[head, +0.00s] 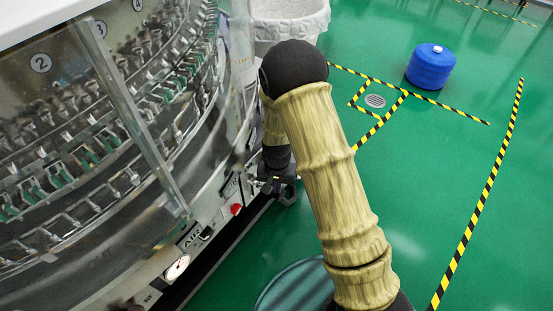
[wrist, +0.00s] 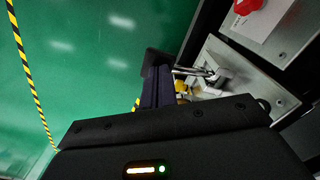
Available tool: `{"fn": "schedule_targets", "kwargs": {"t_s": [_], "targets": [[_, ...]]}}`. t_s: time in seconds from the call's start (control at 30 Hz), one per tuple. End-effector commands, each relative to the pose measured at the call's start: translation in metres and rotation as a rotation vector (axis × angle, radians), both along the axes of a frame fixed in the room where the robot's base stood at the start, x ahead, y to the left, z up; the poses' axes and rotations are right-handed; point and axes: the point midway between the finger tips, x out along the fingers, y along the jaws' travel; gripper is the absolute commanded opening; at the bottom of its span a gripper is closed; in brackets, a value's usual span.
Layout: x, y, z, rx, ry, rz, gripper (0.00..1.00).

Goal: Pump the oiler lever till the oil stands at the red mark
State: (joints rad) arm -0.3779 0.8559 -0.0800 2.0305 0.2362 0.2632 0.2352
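In the wrist view a short metal lever (wrist: 193,71) sticks out from a pale metal plate (wrist: 234,82) on the machine's side. Something yellow (wrist: 182,88) shows just below it, perhaps part of the oiler; its shape is mostly hidden by my gripper. My gripper (wrist: 160,86) has its dark fingers at the lever's outer end. I cannot tell whether they are closed around it or only beside it. In the head view my gripper (head: 281,188) is low beside the machine's lower panel, partly behind my arm. No oil level or red mark can be made out.
The washer (head: 110,130) with glass guards fills the left. Its lower panel carries a red knob (head: 236,209) and a round gauge (head: 177,268). A white bin (head: 290,20) stands behind my arm. A blue drum (head: 431,67) stands on open green floor to the right.

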Motion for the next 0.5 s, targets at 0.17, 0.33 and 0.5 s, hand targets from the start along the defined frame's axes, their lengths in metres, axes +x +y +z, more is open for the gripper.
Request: {"fn": "schedule_targets", "kwargs": {"t_s": [0.17, 0.33, 0.5], "targets": [[0.000, 0.000, 0.026, -0.001, 0.001, 0.000, 0.00], [0.000, -0.001, 0.035, -0.001, 0.001, -0.001, 0.00], [0.000, -0.001, 0.033, -0.001, 0.001, -0.001, 0.00]]}}
